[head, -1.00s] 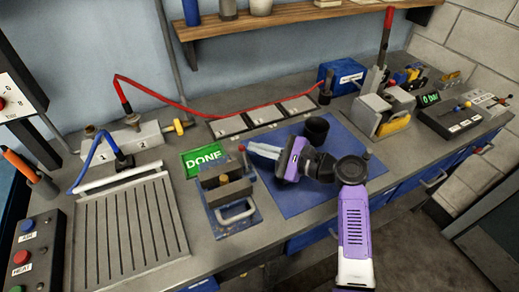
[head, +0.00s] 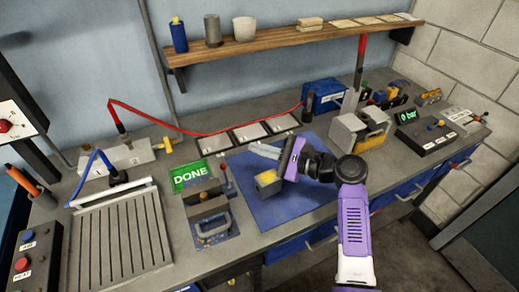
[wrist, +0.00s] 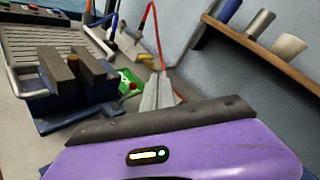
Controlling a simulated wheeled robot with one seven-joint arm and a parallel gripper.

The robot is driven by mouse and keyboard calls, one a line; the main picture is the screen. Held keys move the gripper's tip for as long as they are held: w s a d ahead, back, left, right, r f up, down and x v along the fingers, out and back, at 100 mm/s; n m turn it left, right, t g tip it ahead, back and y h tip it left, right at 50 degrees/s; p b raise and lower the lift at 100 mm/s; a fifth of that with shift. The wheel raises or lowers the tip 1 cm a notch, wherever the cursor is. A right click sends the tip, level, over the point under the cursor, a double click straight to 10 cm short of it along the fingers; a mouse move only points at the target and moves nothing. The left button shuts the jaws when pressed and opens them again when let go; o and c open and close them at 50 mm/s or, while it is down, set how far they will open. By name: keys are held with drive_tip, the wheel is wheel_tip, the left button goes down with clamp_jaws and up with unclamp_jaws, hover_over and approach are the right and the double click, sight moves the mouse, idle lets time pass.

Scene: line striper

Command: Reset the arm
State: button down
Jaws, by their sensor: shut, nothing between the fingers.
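My gripper (head: 264,151) is above the left part of the blue mat (head: 300,205), pointing left, with its two pale fingers together and nothing between them. In the wrist view the shut fingers (wrist: 158,93) show past the purple wrist housing. A small grey block with a yellow top (head: 267,185) is on the mat, just below the gripper and apart from it as far as I can tell. My arm covers part of the mat's right side.
A blue clamp fixture (head: 212,225) stands left of the mat, beside a green DONE sign (head: 190,176). A slatted plate (head: 122,240) lies farther left. A red hose (head: 215,131) runs behind. A wooden shelf (head: 280,41) with containers is above. A grey-and-yellow device (head: 358,132) stands right.

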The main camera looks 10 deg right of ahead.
idle(0.3)
drive_tip(key=w+d+n+t+h, duration=0.2)
drive_tip(key=d+n+t+h, duration=0.15)
drive_tip(key=d+h, duration=0.4)
drive_tip(key=s+d+f+n+t+h+b, duration=0.2)
drive_tip(key=s+d+f+n+t+h, duration=0.3)
drive_tip(key=s+d, duration=0.55)
drive_tip(key=s+a+f+n+g+b, duration=0.1)
drive_tip(key=s+a+n+g+b, duration=0.1)
drive_tip(key=s, duration=1.8)
drive_tip(key=s+a+f+n+g+b, duration=0.1)
drive_tip(key=s+n, duration=0.6)
drive_tip(key=s, duration=1.3)
drive_tip(key=a+g+b, duration=0.1)
drive_tip(key=a+b, duration=0.1)
drive_tip(key=a, duration=0.1)
drive_tip(key=shift+a+f, duration=0.15)
drive_tip(key=shift+f, duration=0.15)
